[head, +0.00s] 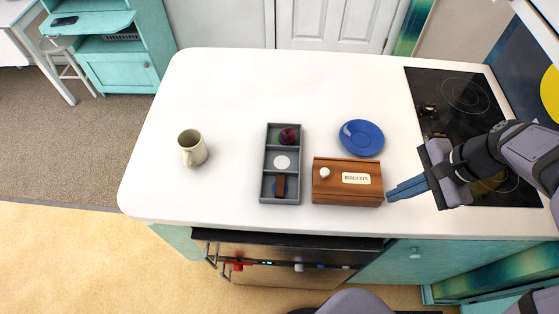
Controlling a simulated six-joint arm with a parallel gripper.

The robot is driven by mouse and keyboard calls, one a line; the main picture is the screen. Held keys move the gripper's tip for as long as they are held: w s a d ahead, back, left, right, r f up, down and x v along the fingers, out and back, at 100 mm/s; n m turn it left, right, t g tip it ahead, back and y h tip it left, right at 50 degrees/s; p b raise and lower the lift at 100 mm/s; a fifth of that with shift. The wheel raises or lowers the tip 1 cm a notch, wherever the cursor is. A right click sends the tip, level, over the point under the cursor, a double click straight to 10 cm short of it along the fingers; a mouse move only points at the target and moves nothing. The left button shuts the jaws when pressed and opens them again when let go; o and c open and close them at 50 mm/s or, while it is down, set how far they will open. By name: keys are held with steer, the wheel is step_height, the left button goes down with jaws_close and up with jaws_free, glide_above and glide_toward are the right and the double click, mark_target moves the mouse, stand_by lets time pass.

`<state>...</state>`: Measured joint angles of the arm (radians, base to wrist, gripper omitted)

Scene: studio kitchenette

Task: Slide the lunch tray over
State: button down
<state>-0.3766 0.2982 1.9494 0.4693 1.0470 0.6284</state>
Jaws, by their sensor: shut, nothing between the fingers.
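The grey lunch tray (265,160) lies on the white counter near its middle, long side running front to back. It has three compartments in a row. The far one holds a dark purple round item (288,136), the middle one a white round item (282,162), and the near one a brown bar on something blue (280,187). My gripper (390,196) is shut and empty, its blue fingers pointing left at the right end of the wooden biscuit box (347,196). The box stands between my gripper and the tray. I cannot tell whether the fingertips touch the box.
A blue plate (361,138) lies behind the biscuit box. A black cooktop (450,95) is at the right. The counter's front edge runs close below tray and box.

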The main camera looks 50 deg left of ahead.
mark_target(264, 165)
steer(key=s+a+m+g, duration=0.1)
steer(key=a, duration=0.5)
steer(key=s+a+r+m+g+y+b, duration=0.1)
steer(key=a, duration=0.6)
steer(key=s+a+m+g+y, duration=0.1)
steer(key=s+a, duration=0.1)
steer(key=a, duration=0.4)
steer(key=shift+s+a+r+g+b, duration=0.1)
steer(key=shift+a+r+g+b, duration=0.1)
steer(key=shift+g+b, duration=0.1)
steer(key=p+x, duration=0.2)
steer(key=x, duration=0.7)
steer(key=shift+s+a+f+p, duration=0.15)
steer(key=shift+s+a+p, duration=0.1)
steer(key=shift+p, duration=0.15)
steer(key=shift+s+a+p, duration=0.55)
steer(key=shift+s+a, duration=0.2)
steer(key=shift+a, duration=0.1)
steer(key=shift+s+a+f+p, duration=0.15)
steer(key=shift+s+a+p, duration=0.2)
steer(key=shift+s+a, duration=0.3)
steer(key=s+a, duration=0.8)
steer(key=shift+s+a, duration=0.35)
steer(key=shift+s, duration=0.05)
steer(key=shift+w, duration=0.1)
